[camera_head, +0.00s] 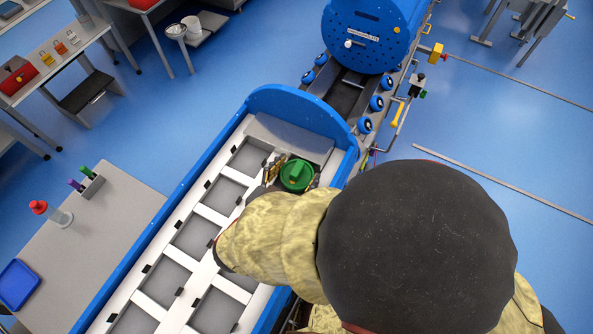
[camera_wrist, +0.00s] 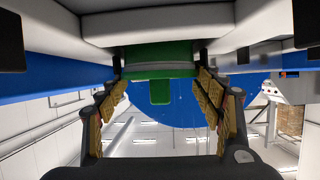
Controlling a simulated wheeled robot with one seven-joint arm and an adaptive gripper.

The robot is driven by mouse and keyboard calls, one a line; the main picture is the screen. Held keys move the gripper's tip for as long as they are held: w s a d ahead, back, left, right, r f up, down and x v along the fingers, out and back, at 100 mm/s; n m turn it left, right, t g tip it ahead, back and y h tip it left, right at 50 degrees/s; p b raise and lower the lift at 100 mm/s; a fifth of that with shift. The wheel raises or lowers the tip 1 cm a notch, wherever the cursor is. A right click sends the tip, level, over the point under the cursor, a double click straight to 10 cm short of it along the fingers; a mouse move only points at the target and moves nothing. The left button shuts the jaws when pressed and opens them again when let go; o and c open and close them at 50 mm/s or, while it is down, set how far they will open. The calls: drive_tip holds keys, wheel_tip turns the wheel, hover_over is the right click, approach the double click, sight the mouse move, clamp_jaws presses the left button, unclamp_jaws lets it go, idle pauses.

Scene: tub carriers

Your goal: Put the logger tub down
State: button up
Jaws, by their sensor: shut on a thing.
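The green logger tub (camera_head: 296,175) is round with a raised grip on its top. It is over the upper right end of the long blue-rimmed carrier (camera_head: 218,146), which has a white grid of grey compartments. My gripper (camera_head: 273,172) reaches it from the lower left, partly hidden by my arm. In the wrist view the gold-padded fingers stand on both sides of the green tub (camera_wrist: 160,92), shut on it. I cannot tell whether the tub's underside touches the carrier floor.
A blue drum (camera_head: 370,33) stands on rollers beyond the carrier's rounded end. Several carrier compartments look empty. My arm hides the lower right.

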sight(292, 177)
drive_tip(key=o, duration=1.5)
drive_tip(key=shift+s+a+r, duration=0.1)
drive_tip(key=shift+s+r, duration=0.1)
drive_tip(key=p+v, duration=0.2)
drive_tip(key=v, duration=0.5)
drive_tip(key=shift+f, duration=0.1)
